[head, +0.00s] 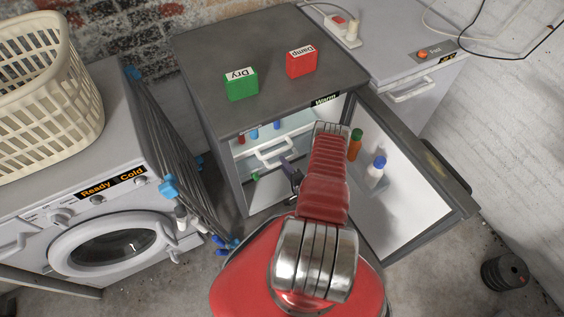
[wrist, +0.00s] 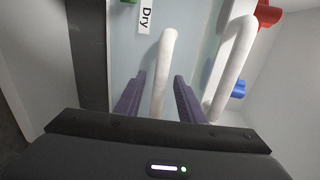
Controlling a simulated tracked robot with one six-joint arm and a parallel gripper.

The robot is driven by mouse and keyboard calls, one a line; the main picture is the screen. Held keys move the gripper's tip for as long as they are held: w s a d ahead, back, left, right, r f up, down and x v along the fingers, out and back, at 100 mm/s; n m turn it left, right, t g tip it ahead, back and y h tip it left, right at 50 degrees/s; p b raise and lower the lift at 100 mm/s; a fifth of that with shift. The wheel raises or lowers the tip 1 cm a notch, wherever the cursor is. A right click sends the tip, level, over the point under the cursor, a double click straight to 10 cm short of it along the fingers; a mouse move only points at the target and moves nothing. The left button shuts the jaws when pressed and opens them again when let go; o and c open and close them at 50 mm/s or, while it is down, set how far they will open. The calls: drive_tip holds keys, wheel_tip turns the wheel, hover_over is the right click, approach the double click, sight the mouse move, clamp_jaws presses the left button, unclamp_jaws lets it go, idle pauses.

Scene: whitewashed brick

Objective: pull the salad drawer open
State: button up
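The fridge (head: 222,120) stands open in the head view. Inside, one white drawer handle (head: 275,153) shows; my arm partly hides the drawer fronts. The wrist view shows two white bar handles side by side. My gripper (wrist: 159,78), with purple fingers, is open. Its fingers lie on either side of the left handle (wrist: 165,62), with small gaps visible. A "Dry" label (wrist: 146,15) is beside that handle. The second handle (wrist: 233,65) is outside the right finger. No salad label is visible. In the head view my gripper (head: 290,168) is inside the fridge.
The fridge door (head: 410,190) is swung open to the right, with bottles on it, including a white one (head: 376,172). A folded drying rack (head: 170,140) and a washing machine (head: 110,215) stand left. A green box (head: 241,85) and red box (head: 301,62) sit on top.

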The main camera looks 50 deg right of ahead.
drive_tip(key=shift+x, duration=1.4)
clamp_jaws()
